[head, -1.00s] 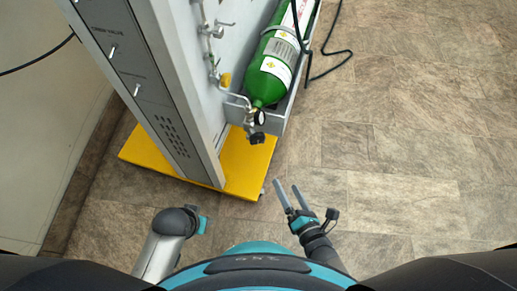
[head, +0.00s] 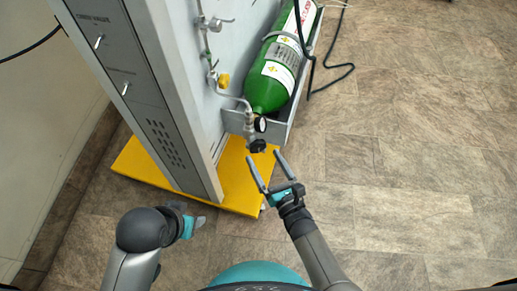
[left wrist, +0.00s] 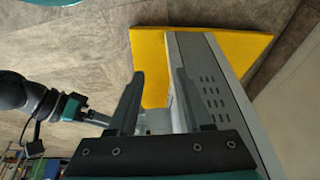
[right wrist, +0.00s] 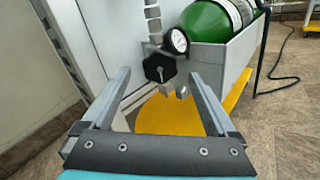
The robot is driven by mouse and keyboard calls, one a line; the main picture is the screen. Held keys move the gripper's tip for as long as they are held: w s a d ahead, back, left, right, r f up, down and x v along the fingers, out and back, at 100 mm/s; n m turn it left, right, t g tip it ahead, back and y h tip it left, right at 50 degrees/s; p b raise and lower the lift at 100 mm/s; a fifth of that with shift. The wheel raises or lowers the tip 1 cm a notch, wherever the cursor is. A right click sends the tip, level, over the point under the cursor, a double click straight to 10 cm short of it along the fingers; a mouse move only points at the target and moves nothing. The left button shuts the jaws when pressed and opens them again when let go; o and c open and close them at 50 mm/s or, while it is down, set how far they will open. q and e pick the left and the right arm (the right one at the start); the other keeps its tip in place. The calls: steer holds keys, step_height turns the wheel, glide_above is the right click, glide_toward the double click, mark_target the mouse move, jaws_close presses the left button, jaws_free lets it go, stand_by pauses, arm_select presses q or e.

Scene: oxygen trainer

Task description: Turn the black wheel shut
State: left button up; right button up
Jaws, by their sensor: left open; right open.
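The black wheel (head: 257,146) is a small dark knob on the valve at the neck of the green cylinder (head: 273,89). In the right wrist view the wheel (right wrist: 159,68) faces me, with a round white gauge (right wrist: 176,40) just up and right of it. My right gripper (head: 264,170) is open and empty, its fingers pointing at the wheel. In the right wrist view the wheel shows between and beyond the fingertips, and I see no contact. My left gripper (left wrist: 160,85) is open and empty, near the grey cabinet's lower part.
The grey cabinet (head: 135,75) stands on a yellow base (head: 240,187) at left. The cylinder lies in a grey tray (head: 283,128) on its side. A black hose (head: 335,72) hangs at the tray's right. The floor to the right is clear.

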mark_target(259, 148)
arm_select(q)
steer(key=shift+s+r+b, duration=0.15)
steer(key=shift+r+b, duration=0.5)
steer(key=shift+r, duration=1.1)
arm_select(e)
steer(key=shift+x, duration=2.5)
steer(key=shift+s, duration=0.1)
steer(key=c, duration=1.4)
steer(key=shift+o, duration=0.2)
